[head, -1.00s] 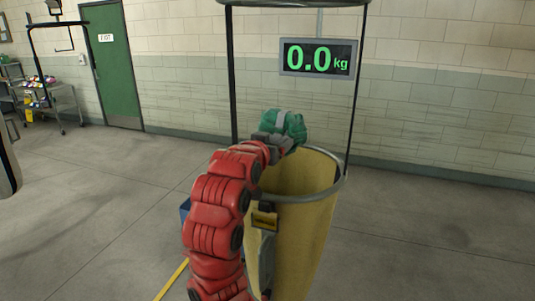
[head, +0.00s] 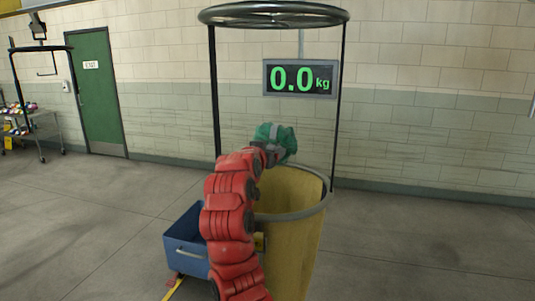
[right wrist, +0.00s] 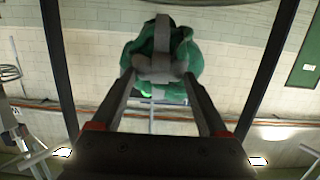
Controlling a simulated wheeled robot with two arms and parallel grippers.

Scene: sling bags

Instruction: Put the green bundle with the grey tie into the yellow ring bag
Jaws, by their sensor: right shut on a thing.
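The green bundle with the grey tie (head: 277,141) is held above the rim of the yellow ring bag (head: 300,235). My right gripper (head: 268,150) is shut on it, seen from behind my red arm. In the right wrist view the fingers of my right gripper (right wrist: 158,72) close on the grey tie, and the green bundle (right wrist: 172,52) sits just beyond them. The bag hangs open from a grey ring (head: 312,208), and my arm covers its left side. My left gripper is not in view.
A black frame (head: 212,95) with a round top (head: 272,14) stands around the bag. A scale display (head: 300,79) behind it reads 0.0 kg. A blue bin (head: 186,243) stands left of the bag. A cart (head: 35,128) with several small bundles stands far left. The floor at right is clear.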

